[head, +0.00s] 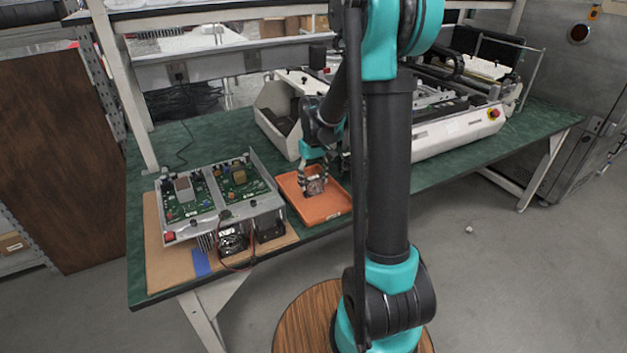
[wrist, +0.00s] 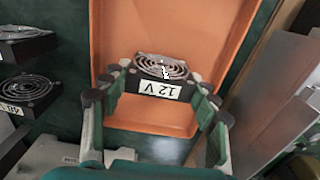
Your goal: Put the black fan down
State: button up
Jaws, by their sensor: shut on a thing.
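The black fan (wrist: 162,68), with a round metal guard and a white "12 V" label, is between the fingers of my gripper (wrist: 152,95) in the wrist view. My gripper is shut on it. In the head view the fan (head: 316,187) shows small in my gripper (head: 314,178), over the orange tray (head: 333,208). The tray (wrist: 112,60) lies beneath the fan in the wrist view. I cannot tell whether the fan touches the tray floor. No other thing shows inside the tray.
A metal chassis with green circuit boards (head: 239,177) stands left of the tray on cardboard (head: 160,270). Two more fans (wrist: 28,88) (wrist: 22,32) sit at its front edge. A white machine (head: 450,130) stands behind and right. The green table (head: 490,155) has free room at right.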

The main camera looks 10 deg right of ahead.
aim_at(314, 178)
jog(key=shift+f, duration=0.1)
jog(key=o, duration=1)
notch_tip(314, 178, up, 12)
jog(key=s+d+f+m+t, duration=0.1)
jog(key=s+d+f+t, duration=0.1)
jog(key=s+f, duration=0.4)
jog(key=s+d+f+m+t, duration=0.2)
jog(key=s+f, duration=0.3)
jog(key=s, duration=1.1)
jog(key=shift+f+m, duration=0.3)
jog(key=shift+f, duration=0.1)
jog(key=shift+s, duration=0.1)
